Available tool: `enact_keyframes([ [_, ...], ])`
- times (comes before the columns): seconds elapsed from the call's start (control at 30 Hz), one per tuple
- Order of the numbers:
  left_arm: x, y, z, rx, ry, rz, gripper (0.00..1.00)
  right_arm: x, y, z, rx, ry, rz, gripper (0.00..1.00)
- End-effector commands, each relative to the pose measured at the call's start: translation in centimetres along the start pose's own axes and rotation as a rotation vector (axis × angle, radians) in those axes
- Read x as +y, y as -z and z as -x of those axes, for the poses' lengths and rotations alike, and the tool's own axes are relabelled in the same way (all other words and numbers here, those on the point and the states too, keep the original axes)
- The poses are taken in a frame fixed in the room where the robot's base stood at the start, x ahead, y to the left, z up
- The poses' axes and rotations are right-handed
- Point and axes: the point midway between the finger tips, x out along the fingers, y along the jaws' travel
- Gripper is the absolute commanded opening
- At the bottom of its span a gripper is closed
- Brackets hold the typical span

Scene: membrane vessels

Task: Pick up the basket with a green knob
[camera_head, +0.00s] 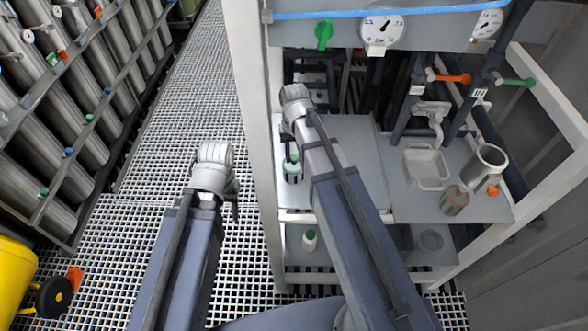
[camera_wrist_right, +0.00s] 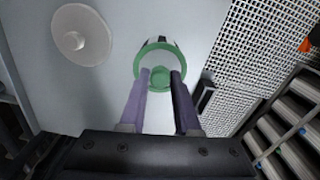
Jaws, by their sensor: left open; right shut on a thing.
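The basket with a green knob (camera_head: 292,172) is a small pale container with green on top, at the left edge of the upper grey shelf. In the right wrist view its green rim and green knob (camera_wrist_right: 158,77) lie at the fingertips. My right gripper (camera_wrist_right: 160,78) is shut on the knob from above. I cannot tell whether the basket touches the shelf. In the head view the right gripper is mostly hidden behind its own wrist. My left gripper (camera_head: 234,212) is open and empty over the floor grating, left of the rack post; its fingers show only partly.
A green-capped bottle (camera_head: 309,240) stands on the lower shelf. A white post (camera_head: 255,110) stands between my arms. A pale round disc (camera_wrist_right: 82,36) is nearby.

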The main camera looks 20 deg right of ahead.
Motion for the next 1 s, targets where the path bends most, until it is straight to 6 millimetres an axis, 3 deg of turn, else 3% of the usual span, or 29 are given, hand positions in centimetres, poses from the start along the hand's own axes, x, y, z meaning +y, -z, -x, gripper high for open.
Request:
enact_keyframes([
  [0.27, 0.0, 0.0, 0.3, 0.000, 0.000, 0.000, 0.50, 0.0, 0.0, 0.3, 0.000, 0.000, 0.000, 0.00],
  [0.47, -0.2, -0.1, 1.9, 0.000, 0.000, 0.000, 0.50, 0.0, 0.0, 1.9, 0.000, 0.000, 0.000, 0.00],
  [1.0, -0.9, -0.6, 9.4, 0.000, 0.000, -0.001, 0.50, 0.0, 0.0, 9.5, 0.000, 0.000, 0.000, 0.00],
])
